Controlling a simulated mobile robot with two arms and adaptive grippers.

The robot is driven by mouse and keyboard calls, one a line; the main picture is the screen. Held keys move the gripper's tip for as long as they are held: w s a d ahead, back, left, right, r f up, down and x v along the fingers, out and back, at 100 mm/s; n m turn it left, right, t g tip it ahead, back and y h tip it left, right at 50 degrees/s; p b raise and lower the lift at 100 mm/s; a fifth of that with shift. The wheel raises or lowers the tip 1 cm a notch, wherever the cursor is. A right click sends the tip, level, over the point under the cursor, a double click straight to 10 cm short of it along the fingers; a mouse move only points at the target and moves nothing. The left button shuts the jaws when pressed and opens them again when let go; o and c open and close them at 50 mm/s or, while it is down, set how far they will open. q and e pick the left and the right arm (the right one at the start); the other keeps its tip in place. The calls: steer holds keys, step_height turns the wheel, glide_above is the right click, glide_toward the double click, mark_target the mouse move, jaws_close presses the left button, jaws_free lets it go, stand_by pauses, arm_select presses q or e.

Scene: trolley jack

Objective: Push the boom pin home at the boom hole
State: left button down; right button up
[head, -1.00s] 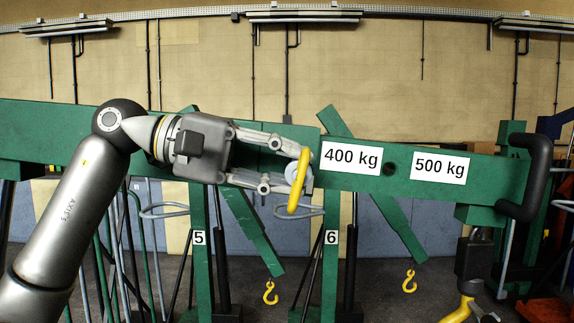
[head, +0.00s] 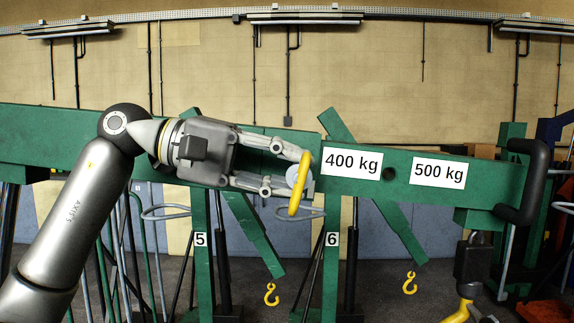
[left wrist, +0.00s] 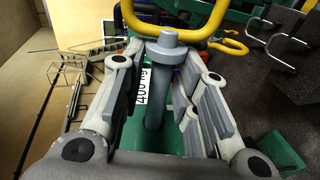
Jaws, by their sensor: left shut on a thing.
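The boom pin shows a grey shaft and collar in the left wrist view (left wrist: 154,92), with a yellow loop handle (head: 301,184) that also shows across the top of the left wrist view (left wrist: 205,42). My left gripper (head: 302,176) is shut on the boom pin, its fingers on either side near the collar. The shaft points toward the green boom (head: 410,198). The boom hole at the pin is hidden, and I cannot tell whether the pin's tip is in it. My right gripper is not in view.
An open dark hole (head: 389,174) lies between the 400 kg label (head: 352,162) and the 500 kg label (head: 438,171). A black handle (head: 534,180) stands at the boom's right end. Green stands with yellow hooks (head: 271,294) are behind.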

arm_select(q)
steer(key=shift+w+a+r, duration=0.1)
steer(key=shift+w+r, duration=0.2)
steer(key=c, duration=1)
jaws_free()
steer(key=shift+f, duration=0.1)
steer(key=shift+c, duration=0.2)
steer(key=shift+f, duration=0.1)
steer(key=shift+f, duration=0.1)
steer(key=v, duration=1.2)
steer(key=shift+s+r, duration=0.2)
steer(key=shift+s, duration=0.05)
